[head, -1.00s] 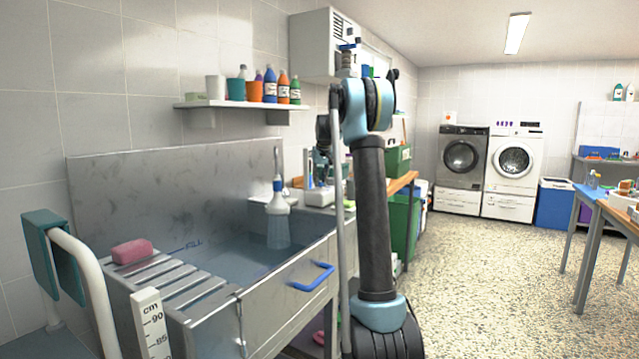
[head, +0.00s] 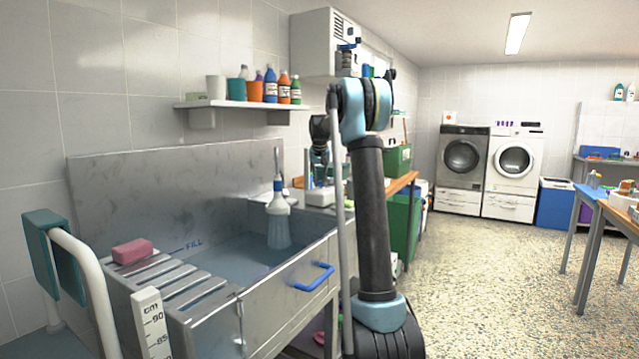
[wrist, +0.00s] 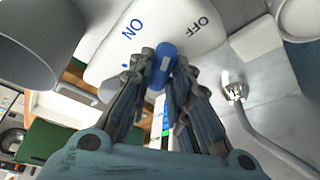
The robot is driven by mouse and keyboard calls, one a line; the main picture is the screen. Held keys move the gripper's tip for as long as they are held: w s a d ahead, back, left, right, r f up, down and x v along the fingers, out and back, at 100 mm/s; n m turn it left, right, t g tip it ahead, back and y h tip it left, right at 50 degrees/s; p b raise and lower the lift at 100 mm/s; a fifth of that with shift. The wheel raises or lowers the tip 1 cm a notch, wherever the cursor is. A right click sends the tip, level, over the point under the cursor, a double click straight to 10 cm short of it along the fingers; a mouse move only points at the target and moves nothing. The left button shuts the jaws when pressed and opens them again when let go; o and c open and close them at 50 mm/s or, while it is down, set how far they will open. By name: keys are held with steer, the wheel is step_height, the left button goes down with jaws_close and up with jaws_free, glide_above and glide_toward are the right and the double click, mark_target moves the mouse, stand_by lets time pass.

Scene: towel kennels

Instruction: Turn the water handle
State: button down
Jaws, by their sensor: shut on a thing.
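The water handle (wrist: 161,66) is a blue lever in front of a white plate (wrist: 190,35) marked ON and OFF, seen in the wrist view. My gripper (wrist: 161,82) is shut on the handle, with a dark finger on each side of it. The handle lies between the two words. In the head view my arm stands in front of the area past the sink, and the handle and fingertips are hidden or too small to make out. A shower head (head: 278,205) hangs over the metal sink with a spray below it.
The metal sink (head: 130,180) has a pink soap block (head: 132,251) on its slatted rack. A shelf with bottles (head: 245,103) is on the wall above. A wooden table (head: 615,215) stands at the right. The speckled floor between is clear.

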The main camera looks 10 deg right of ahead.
steer(key=c, duration=1.5)
jaws_free()
steer(key=v, duration=1.2)
